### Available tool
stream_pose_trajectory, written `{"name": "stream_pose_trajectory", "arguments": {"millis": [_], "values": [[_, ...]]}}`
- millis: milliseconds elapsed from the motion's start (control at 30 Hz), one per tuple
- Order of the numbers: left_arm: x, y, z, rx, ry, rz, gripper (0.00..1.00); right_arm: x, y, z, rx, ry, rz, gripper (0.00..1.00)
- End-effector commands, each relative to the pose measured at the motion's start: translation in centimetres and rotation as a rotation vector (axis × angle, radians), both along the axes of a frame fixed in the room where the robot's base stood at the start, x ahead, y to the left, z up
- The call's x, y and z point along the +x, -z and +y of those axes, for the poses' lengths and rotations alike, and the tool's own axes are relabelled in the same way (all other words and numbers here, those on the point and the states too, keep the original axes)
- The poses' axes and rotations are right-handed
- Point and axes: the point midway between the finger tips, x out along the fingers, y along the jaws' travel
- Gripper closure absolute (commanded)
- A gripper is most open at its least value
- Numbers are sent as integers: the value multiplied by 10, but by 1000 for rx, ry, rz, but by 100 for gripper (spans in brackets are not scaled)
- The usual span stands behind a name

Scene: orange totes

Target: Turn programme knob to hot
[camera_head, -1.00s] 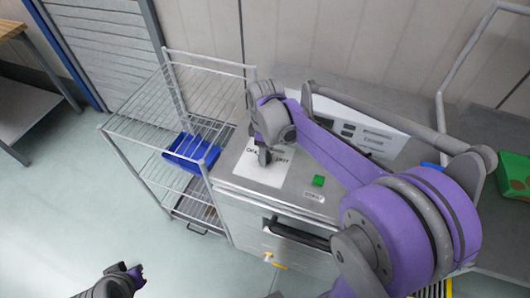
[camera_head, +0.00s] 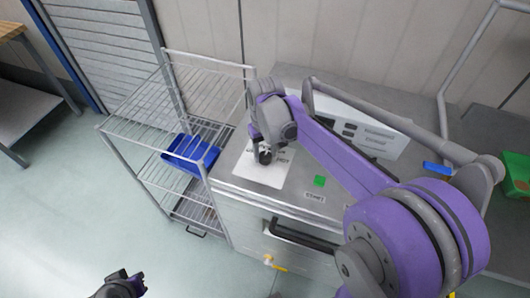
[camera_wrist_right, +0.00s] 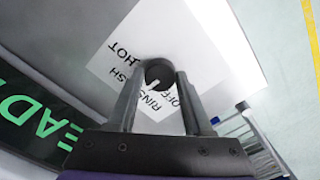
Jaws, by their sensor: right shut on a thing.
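The black programme knob (camera_wrist_right: 159,73) sits on a white label (camera_wrist_right: 205,50) printed OFF, RINSE, WASH and HOT. A small pale mark on the knob's lower side appears to face the RINSE word. My right gripper (camera_wrist_right: 160,82) is shut on the knob, one finger on each side. In the head view my right gripper (camera_head: 263,154) reaches down onto the label (camera_head: 263,176) on the machine's top, hiding most of the knob. My left gripper (camera_head: 136,281) hangs low over the floor, away from the machine; its jaw state is unclear.
A green button (camera_head: 319,181) and a black front handle (camera_head: 299,235) are on the machine. A wire rack (camera_head: 140,127) with a blue tray (camera_head: 191,152) stands at its left. A sloped panel (camera_head: 372,137) rises behind my right arm. The floor at left is clear.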

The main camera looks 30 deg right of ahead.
Motion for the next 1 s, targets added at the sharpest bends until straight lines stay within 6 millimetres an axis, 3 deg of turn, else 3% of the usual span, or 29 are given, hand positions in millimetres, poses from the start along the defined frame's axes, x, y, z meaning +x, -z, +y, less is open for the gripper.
{"name": "stream_pose_trajectory", "arguments": {"millis": [1000], "values": [[-4, 11, 0, 0, 0, 7, 100, 0, 0, 0, 0, 931, -1, 100]]}}
